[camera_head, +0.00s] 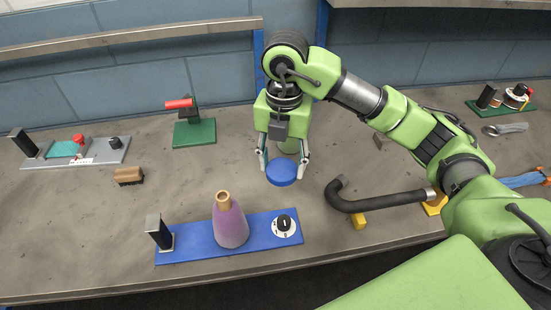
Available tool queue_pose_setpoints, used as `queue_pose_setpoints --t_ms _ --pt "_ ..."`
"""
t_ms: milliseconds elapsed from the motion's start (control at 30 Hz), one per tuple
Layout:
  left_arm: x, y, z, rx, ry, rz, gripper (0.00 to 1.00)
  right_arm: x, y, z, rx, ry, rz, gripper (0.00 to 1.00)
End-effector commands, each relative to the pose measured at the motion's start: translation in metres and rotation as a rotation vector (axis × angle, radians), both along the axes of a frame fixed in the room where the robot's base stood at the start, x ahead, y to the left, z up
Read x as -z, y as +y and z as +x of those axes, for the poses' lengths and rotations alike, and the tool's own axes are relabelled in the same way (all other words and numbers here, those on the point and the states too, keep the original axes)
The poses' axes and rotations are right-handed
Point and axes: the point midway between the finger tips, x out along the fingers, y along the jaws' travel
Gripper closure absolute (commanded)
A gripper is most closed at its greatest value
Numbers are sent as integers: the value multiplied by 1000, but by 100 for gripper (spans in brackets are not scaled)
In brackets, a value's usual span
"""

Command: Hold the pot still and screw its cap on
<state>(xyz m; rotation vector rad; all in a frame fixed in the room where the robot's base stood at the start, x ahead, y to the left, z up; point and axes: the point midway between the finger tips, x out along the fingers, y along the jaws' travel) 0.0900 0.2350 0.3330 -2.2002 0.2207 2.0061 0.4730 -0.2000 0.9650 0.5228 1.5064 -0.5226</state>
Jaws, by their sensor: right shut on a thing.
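My right gripper (283,162) points down over the middle of the table, its two fingers on either side of a round blue cap (281,173) and shut on it. The cap looks like a thick flat disc; whether it is raised or rests on something I cannot tell. My left gripper is out of view.
A bent black hose (385,203) lies to the right.

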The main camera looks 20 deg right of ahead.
Motion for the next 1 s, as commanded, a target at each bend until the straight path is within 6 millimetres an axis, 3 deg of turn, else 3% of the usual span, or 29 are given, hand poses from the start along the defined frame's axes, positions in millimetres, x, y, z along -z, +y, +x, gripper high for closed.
queue_pose_setpoints --t_ms 167,267,1000 --pt "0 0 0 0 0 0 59 0 0 -4 -200 -3 -1 69" --pt "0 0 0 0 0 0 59 0 1 -9 -412 -5 -3 69" --pt "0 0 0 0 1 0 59 4 7 -49 -2181 -7 -17 69"
